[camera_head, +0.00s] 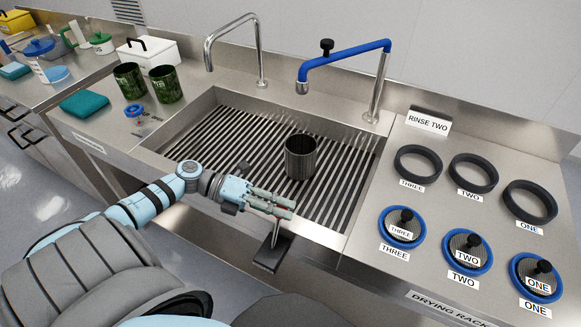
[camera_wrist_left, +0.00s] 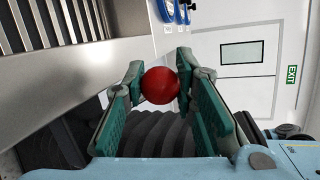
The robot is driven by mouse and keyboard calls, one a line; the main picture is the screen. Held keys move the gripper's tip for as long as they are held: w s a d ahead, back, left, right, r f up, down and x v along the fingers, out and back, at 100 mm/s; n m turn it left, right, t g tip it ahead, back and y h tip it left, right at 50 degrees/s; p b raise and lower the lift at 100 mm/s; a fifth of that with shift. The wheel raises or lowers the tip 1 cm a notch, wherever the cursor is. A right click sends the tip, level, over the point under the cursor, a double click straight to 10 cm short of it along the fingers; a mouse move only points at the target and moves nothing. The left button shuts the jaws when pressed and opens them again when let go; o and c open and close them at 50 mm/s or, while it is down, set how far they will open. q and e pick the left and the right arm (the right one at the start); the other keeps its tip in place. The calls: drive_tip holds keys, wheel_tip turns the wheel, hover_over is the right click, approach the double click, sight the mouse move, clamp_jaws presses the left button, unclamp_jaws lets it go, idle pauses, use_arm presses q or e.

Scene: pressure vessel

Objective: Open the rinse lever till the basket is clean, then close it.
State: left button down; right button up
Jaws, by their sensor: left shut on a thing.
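The basket (camera_head: 300,158), a dark grey mesh cylinder, stands upright on the slatted grate of the sink (camera_head: 225,135). The rinse lever shows at the sink's front edge as a thin rod on a dark plate (camera_head: 269,254). My left gripper (camera_head: 284,208) is at the top of this rod. In the left wrist view, its green-padded fingers (camera_wrist_left: 160,88) are shut on a red ball knob (camera_wrist_left: 152,93), which seems to be the lever's; the fingers mostly hide it in the head view. My right gripper is not in view.
A blue swing spout (camera_head: 345,54) and a steel spout (camera_head: 235,22) stand behind the sink. The drying rack at right holds black rings (camera_head: 417,163) and blue-rimmed lids (camera_head: 402,227). Two green mesh baskets (camera_head: 130,82) stand at left.

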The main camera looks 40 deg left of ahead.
use_arm(q)
drive_tip(key=shift+s+f, duration=0.1)
drive_tip(key=shift+f, duration=0.05)
drive_tip(key=c, duration=1.3)
unclamp_jaws()
drive_tip(key=v, duration=1.2)
